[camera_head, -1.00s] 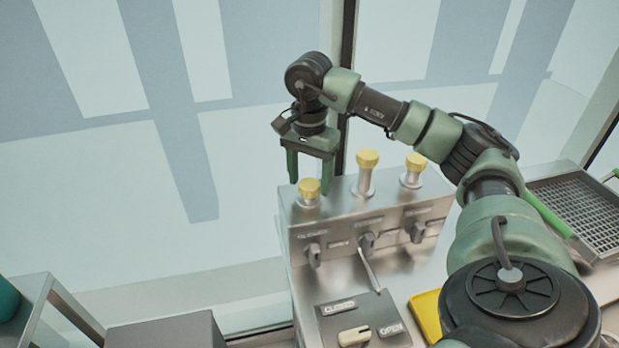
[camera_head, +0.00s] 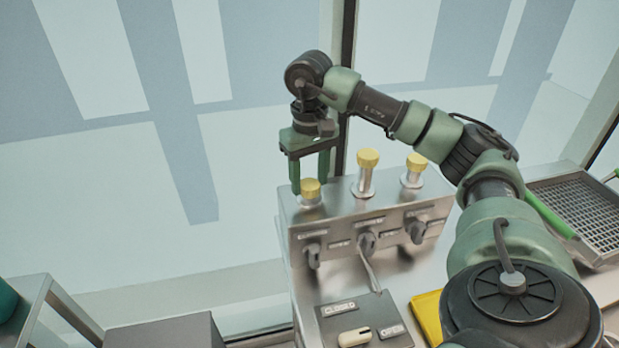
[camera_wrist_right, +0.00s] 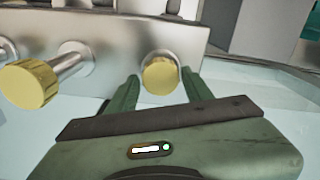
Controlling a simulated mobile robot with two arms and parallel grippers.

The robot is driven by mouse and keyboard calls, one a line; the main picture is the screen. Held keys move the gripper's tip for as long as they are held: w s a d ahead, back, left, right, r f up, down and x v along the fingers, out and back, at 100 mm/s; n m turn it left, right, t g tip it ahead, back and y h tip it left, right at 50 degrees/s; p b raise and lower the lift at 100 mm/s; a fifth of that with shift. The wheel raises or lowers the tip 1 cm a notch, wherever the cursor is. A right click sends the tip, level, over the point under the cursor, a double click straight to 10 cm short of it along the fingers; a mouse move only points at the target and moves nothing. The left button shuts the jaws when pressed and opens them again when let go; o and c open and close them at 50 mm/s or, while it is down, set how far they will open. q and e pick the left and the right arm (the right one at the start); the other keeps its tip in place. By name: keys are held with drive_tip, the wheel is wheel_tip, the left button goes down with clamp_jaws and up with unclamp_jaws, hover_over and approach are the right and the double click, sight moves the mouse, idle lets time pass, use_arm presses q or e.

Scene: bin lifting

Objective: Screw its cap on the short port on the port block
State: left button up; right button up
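The port block (camera_head: 340,212) is a grey metal box with three ports, each with a yellow cap on top. The short port (camera_head: 311,202) is leftmost in the head view, and its yellow cap (camera_head: 310,187) sits on it. How far the cap is threaded cannot be told. My right gripper (camera_head: 310,182) points down over this port with a finger on either side of the cap. In the right wrist view the cap (camera_wrist_right: 160,75) lies between the open fingers (camera_wrist_right: 160,86), nearer the right-hand one, with a gap on the left. My left gripper is out of view.
The taller middle port's cap (camera_head: 368,158) and the right port's cap (camera_head: 415,161) stand close to my right gripper. Dark valve handles (camera_head: 366,242) line the block's front. A switch panel (camera_head: 362,322) is in front. A mesh basket (camera_head: 585,208) is at right.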

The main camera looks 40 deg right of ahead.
drive_tip(key=c, duration=0.7)
drive_tip(key=shift+r+m, duration=0.1)
drive_tip(key=shift+m, duration=1.1)
drive_tip(key=m+p, duration=0.1)
drive_tip(key=m, duration=0.3)
drive_tip(key=shift+m, duration=0.3)
drive_tip(key=m, duration=0.5)
drive_tip(key=shift+m, duration=0.4)
drive_tip(key=o, duration=1.1)
